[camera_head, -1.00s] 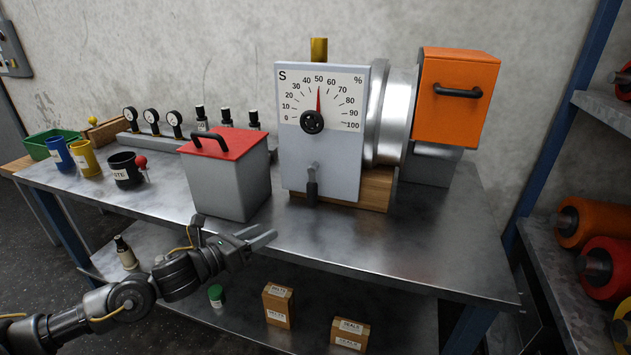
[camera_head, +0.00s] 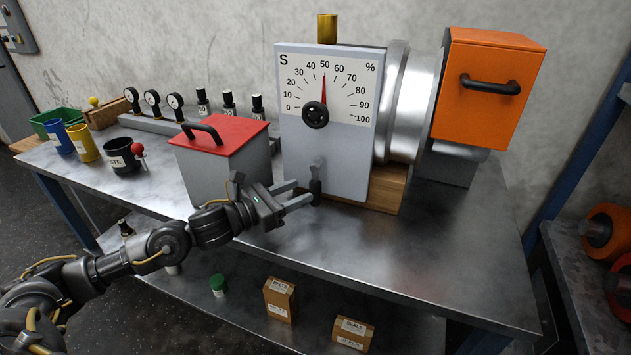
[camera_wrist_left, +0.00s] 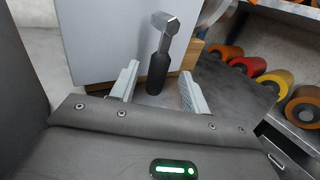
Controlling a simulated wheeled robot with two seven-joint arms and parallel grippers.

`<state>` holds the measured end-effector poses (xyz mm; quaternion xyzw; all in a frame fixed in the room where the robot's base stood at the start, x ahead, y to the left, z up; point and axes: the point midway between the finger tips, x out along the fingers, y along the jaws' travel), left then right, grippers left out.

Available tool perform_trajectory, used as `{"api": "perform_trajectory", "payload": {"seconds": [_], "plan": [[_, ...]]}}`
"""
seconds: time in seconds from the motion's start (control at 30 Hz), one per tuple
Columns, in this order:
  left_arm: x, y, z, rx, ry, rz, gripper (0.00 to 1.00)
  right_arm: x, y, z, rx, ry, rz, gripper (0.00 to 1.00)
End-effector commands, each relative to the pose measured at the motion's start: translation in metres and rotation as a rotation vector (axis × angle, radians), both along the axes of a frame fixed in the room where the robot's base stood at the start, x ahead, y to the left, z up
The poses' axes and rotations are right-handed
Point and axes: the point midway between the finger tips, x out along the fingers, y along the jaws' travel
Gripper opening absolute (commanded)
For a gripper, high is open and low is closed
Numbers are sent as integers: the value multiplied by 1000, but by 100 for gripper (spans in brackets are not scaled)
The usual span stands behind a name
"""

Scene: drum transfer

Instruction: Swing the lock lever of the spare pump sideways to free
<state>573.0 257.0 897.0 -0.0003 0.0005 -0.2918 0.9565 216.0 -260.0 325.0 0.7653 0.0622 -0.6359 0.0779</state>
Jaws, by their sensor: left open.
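The spare pump (camera_head: 322,140) is a light grey box with an S dial, standing on the steel bench. Its lock lever (camera_head: 316,185) is a dark handle hanging down low on the front face. In the left wrist view the lever (camera_wrist_left: 158,62) has a grey hexagonal pivot at the top and a black grip below. My left gripper (camera_head: 300,194) is open at the lever. In the left wrist view its two fingers (camera_wrist_left: 158,90) stand on either side of the black grip, with visible gaps. My right gripper is not in view.
A grey bin with a red lid (camera_head: 222,145) stands close left, just behind my left gripper. An orange box (camera_head: 487,90) is at the right of the pump, past a metal cylinder. Several cups and gauges are at the back left. The bench front right (camera_head: 430,250) is clear.

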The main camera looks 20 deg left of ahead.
Motion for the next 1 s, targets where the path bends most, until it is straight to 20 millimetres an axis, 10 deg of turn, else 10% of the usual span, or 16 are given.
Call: {"api": "perform_trajectory", "payload": {"seconds": [0.3,0.73,1.0], "plan": [[41,-28,2,-2,-1,0,46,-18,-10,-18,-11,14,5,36],[49,-33,0,1,1,-1,46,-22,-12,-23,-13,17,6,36],[49,-33,0,0,0,0,12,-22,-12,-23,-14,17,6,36]]}}
